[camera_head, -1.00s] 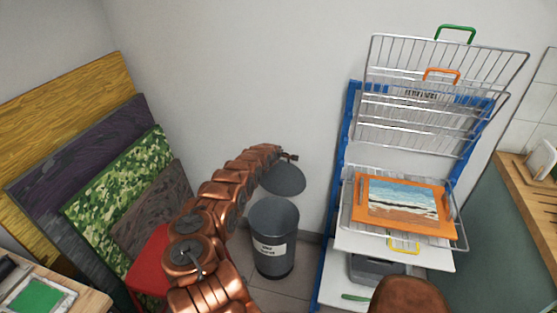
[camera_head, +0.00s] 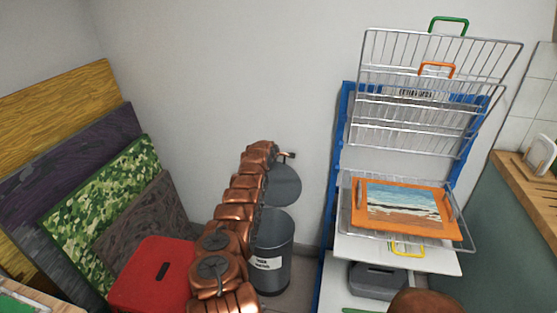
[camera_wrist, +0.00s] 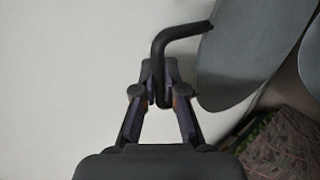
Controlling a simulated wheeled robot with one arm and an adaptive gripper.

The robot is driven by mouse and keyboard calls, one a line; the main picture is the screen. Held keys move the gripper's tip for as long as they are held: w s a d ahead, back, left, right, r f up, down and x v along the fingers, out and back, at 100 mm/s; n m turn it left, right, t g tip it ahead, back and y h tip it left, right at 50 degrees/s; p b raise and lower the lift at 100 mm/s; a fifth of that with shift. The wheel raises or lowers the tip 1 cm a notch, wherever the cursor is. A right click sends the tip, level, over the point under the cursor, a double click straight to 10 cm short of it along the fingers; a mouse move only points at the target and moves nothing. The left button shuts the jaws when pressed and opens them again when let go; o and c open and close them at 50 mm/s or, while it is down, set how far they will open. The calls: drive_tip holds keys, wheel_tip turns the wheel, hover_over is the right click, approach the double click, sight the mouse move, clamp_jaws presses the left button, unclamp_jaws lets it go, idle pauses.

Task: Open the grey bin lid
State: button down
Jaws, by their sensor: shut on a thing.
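The grey bin (camera_head: 271,265) with a white label stands on the floor by the wall. Its round grey lid (camera_head: 284,186) stands up steeply behind the bin's rim, and the mouth shows partly open. In the wrist view the lid (camera_wrist: 245,50) is at the upper right, with a dark bent handle (camera_wrist: 180,36) at its edge. My gripper (camera_wrist: 165,92) is shut on this handle. In the head view my gripper (camera_head: 284,156) is at the lid's top edge. My arm hides the left side of the bin.
A red stool (camera_head: 152,275) and leaning boards (camera_head: 95,205) stand left of my arm. A blue-framed drying rack (camera_head: 342,190) with wire shelves and an orange-framed painting (camera_head: 405,210) stands close to the bin's right. The wall is right behind the lid.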

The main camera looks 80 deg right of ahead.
drive_tip(key=shift+w+d, duration=0.25)
idle(0.4)
drive_tip(key=c, duration=1.5)
unclamp_jaws()
drive_tip(key=shift+w, duration=0.1)
drive_tip(key=shift+c, duration=0.2)
drive_tip(key=o, duration=0.3)
drive_tip(key=shift+s, duration=0.25)
